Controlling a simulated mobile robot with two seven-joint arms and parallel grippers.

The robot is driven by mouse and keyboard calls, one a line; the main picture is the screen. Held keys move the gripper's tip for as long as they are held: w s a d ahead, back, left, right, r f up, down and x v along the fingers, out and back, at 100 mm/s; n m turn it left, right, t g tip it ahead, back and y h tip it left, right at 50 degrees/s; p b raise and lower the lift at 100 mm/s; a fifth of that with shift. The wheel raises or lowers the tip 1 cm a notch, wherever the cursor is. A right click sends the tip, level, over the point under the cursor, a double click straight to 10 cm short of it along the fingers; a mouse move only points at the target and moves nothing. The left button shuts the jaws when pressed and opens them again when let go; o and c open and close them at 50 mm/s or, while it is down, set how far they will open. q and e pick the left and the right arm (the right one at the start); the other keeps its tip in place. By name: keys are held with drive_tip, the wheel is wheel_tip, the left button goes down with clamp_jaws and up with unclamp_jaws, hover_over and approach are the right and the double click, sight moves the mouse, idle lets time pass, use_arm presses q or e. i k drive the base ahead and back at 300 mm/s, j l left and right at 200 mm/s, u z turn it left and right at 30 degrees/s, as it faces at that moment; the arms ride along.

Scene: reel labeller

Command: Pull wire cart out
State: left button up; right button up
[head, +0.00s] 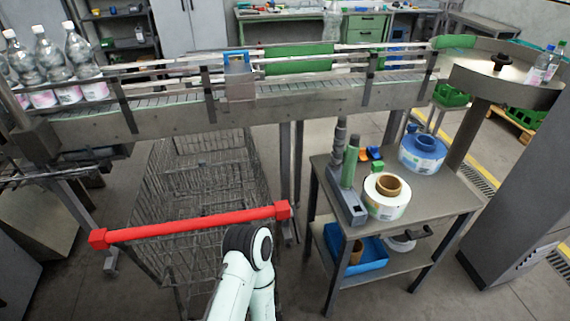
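The wire cart (205,178) is a grey mesh trolley standing under the conveyor, with its near part sticking out toward me. Its red handle bar (190,225) runs across the near end, with a red block at each end. One of my pale arm links with a dark round joint rises from the bottom edge in front of the right part of the cart, just below the handle. It hides some of the mesh. I cannot tell which arm it is. Neither gripper shows.
The conveyor (170,122) spans above the cart, with several bottles (78,50) at its left. A metal side table (435,192) with label reels (387,196) stands right of the cart. A grey cabinet (525,170) is at far right. Some floor is bare between table and cabinet.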

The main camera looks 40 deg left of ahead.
sight(102, 239)
drive_tip(key=u, duration=1.9)
drive_tip(key=i+z, duration=0.2)
drive_tip(key=i+j, duration=0.05)
drive_tip(key=i, duration=0.05)
